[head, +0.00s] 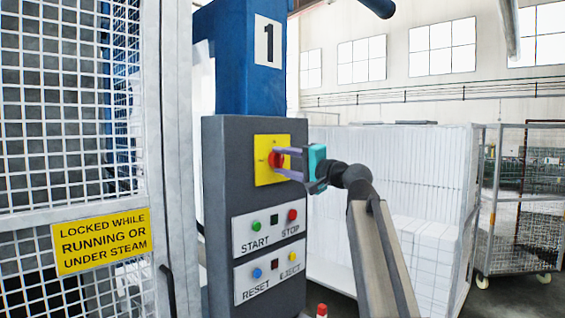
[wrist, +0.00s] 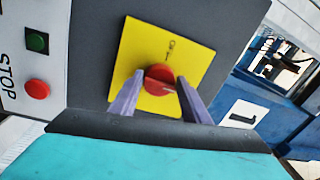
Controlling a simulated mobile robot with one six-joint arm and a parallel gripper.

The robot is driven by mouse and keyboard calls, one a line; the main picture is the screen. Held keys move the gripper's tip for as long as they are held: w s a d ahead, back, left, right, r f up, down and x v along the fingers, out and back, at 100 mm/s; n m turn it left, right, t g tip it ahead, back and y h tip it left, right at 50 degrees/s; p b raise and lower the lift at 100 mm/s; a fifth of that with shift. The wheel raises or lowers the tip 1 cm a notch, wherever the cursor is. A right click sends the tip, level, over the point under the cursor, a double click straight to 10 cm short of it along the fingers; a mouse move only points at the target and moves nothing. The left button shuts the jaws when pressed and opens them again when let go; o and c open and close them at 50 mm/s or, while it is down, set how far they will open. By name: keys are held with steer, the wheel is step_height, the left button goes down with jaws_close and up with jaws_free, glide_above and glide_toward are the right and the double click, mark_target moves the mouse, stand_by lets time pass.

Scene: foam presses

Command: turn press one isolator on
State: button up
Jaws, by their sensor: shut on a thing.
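The press one isolator is a red rotary knob (head: 277,158) on a yellow square plate (head: 262,175), high on the dark grey control panel (head: 225,190) below the number 1 sign (head: 268,42). My gripper (head: 280,162) reaches in from the right, its two purple fingers at the knob. In the wrist view the red knob (wrist: 160,78) sits between the fingertips (wrist: 157,92), and the gripper is shut on it. Lettering and a mark show on the yellow plate (wrist: 146,42), but I cannot tell the exact knob setting.
Below the isolator are START and STOP buttons (head: 271,235), then RESET and EJECT buttons (head: 271,277). A white mesh guard (head: 70,130) with a yellow warning sign (head: 101,241) stands left. White foam blocks (head: 400,190) and a wire cage trolley (head: 515,215) stand right.

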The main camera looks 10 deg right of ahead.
steer(key=shift+f, duration=0.15)
steer(key=o, duration=1)
steer(key=shift+s+d, duration=0.1)
steer(key=b+v, duration=0.4)
steer(key=v, duration=0.9)
steer(key=shift+s+d, duration=0.2)
steer(key=shift+s, duration=0.05)
